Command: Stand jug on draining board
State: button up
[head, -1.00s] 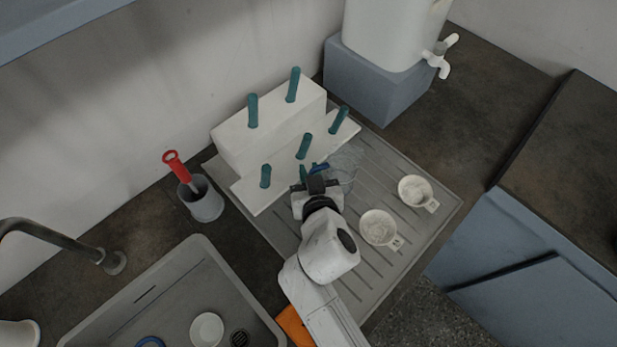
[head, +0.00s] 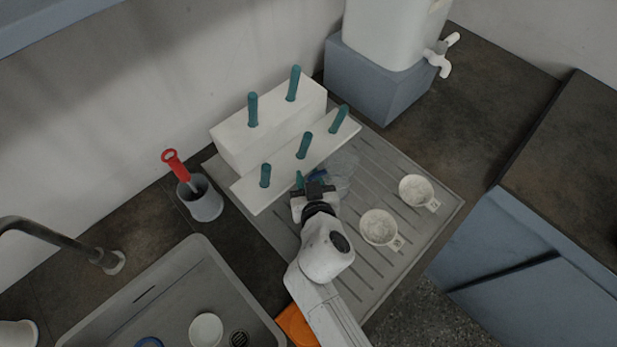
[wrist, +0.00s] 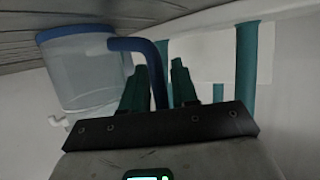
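The jug (head: 342,166) is clear, with a blue rim and a blue handle. In the wrist view the jug (wrist: 85,75) shows its blue rim on the side towards the grooved draining board (wrist: 60,14), so it looks mouth down. My gripper (head: 314,180) is at its handle, beside the rack. In the wrist view the handle passes between the teal fingers of my gripper (wrist: 157,82), which look closed on it. The grey draining board (head: 440,215) lies under the jug; I cannot tell whether the jug touches it.
A white rack (head: 268,125) with several teal pegs stands behind the jug. Two white scoops (head: 380,228) (head: 416,190) lie at the right of the board. A grey cup (head: 205,203) with a red-handled tool and the sink (head: 175,290) are at left. A tapped container (head: 392,30) stands behind.

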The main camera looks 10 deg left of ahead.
jog(key=shift+o, duration=1.1)
jog(key=shift+r, duration=0.1)
jog(key=shift+r+p, duration=0.2)
jog(key=shift+p, duration=0.1)
jog(key=b+v, duration=0.1)
jog(key=v, duration=1.1)
jog(key=shift+b, duration=0.3)
